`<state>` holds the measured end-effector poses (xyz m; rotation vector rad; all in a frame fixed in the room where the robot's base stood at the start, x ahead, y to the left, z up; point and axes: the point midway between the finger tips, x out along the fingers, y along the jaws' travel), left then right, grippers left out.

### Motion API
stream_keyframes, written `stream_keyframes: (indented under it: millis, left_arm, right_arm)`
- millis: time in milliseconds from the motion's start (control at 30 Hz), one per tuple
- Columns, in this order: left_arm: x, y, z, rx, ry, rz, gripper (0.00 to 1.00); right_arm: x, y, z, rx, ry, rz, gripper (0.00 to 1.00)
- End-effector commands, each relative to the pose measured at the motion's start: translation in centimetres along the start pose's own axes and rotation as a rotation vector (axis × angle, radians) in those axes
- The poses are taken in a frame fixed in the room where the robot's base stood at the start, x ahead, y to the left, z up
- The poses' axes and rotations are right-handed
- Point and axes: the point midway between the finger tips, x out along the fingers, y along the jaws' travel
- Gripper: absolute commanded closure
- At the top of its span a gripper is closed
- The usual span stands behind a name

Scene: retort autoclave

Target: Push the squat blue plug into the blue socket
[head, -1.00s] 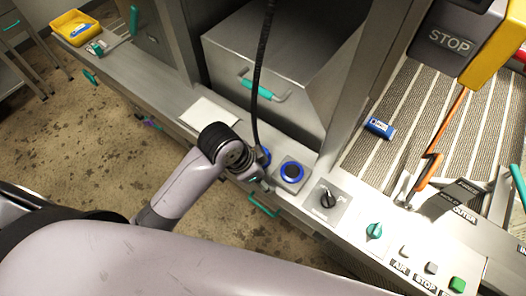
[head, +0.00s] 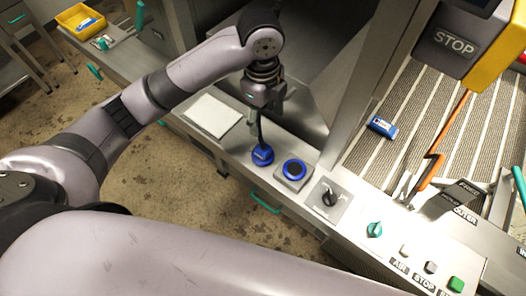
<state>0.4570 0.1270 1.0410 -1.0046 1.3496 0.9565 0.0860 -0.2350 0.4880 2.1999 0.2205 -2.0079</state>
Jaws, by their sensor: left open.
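The squat blue plug (head: 262,155) stands on the metal ledge, with a black cable rising from its top. The blue socket (head: 294,170), a blue ring with a dark centre on a square plate, is just right of the plug and apart from it. My left gripper (head: 265,115) points down above the plug, with the cable between or beside its fingers; I cannot tell which. It is open and apart from the plug body. The upper cable is hidden behind my wrist. My right gripper is out of view.
Right of the socket are a black rotary switch (head: 329,197), a teal knob (head: 374,229) and several push buttons. A white sheet (head: 212,115) lies on the ledge to the left. A blue packet (head: 382,127) lies on the slatted conveyor. A frame post stands behind the socket.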

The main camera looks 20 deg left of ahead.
Motion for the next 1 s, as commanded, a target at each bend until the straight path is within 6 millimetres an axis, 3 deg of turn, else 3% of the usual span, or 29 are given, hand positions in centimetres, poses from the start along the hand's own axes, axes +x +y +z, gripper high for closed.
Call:
stream_keyframes:
  millis: [200, 567, 1000]
  left_arm:
    - [-1.1, -0.1, 0.8, 0.042, -0.026, 0.021, 0.42]
    - [-0.6, -0.1, 0.8, 0.04, -0.025, 0.021, 0.42]
    - [8.1, 0.2, 1.0, 0.038, -0.025, 0.024, 0.42]
  right_arm:
    - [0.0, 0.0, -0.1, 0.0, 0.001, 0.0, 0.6]
    - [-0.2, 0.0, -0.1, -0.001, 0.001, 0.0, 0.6]
    - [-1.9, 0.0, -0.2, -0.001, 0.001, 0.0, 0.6]
